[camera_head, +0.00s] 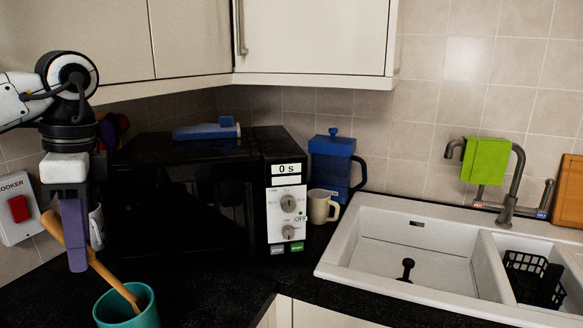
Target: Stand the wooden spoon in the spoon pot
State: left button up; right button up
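The wooden spoon (103,268) is tilted, with its upper end to the left and its lower end inside the mouth of the teal spoon pot (128,310). The pot stands on the dark worktop at the bottom left, cut off by the picture's lower edge. My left gripper (76,262) points down, and its purple finger crosses in front of the spoon's handle, left of and above the pot. I see the fingers edge-on, so whether they are closed on the handle is hidden. The spoon's lowest part is hidden inside the pot. My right gripper is not in view.
A black microwave (185,215) stands behind the pot, with a blue object (207,131) on top. A cream mug (321,207) and a blue jug (331,165) stand right of it. A white sink (400,245) lies further right. A cooker switch (18,209) is on the left wall.

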pick_arm(q)
jog(key=shift+o, duration=1.3)
notch_tip(320, 180, up, 10)
jog(key=d, duration=0.1)
jog(key=shift+w+d, duration=0.2)
jog(key=shift+w, duration=0.2)
